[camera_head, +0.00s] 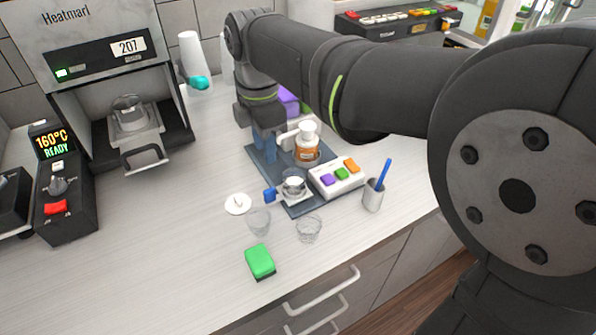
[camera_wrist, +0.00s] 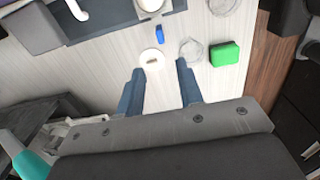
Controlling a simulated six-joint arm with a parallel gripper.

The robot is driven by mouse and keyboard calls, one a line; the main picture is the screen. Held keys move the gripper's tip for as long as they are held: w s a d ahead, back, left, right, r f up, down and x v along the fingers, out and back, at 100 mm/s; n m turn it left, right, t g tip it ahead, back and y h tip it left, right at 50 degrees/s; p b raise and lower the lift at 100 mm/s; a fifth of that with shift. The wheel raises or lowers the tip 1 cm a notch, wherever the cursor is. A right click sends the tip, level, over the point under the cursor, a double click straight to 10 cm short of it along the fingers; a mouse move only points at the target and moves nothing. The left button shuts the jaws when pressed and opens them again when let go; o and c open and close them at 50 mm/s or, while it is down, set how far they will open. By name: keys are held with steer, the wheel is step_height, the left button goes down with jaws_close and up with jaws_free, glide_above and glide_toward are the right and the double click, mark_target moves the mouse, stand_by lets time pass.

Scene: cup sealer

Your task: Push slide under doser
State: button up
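The doser (camera_head: 307,152), an amber jar with a white top, stands on a dark blue base plate (camera_head: 303,208). In the wrist view, the blue knob (camera_wrist: 159,30) shows beyond my fingertips, and the slide is partly cut off at the top edge. My gripper (camera_head: 264,146) is left of the doser, pointing down. Its blue fingers (camera_wrist: 160,68) are apart with nothing between them.
A button box (camera_head: 338,177) and a pen cup (camera_head: 373,194) stand right of the slide. A white lid (camera_head: 238,204), two clear cups (camera_head: 259,221) (camera_head: 308,230) and a green sponge (camera_head: 260,261) lie in front. The sealer (camera_head: 110,75) is at left; the counter between is clear.

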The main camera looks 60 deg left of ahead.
mark_target(269, 190)
step_height(269, 190, down, 14)
steer(key=shift+r, duration=0.15)
steer(key=shift+c, duration=0.2)
jaws_close()
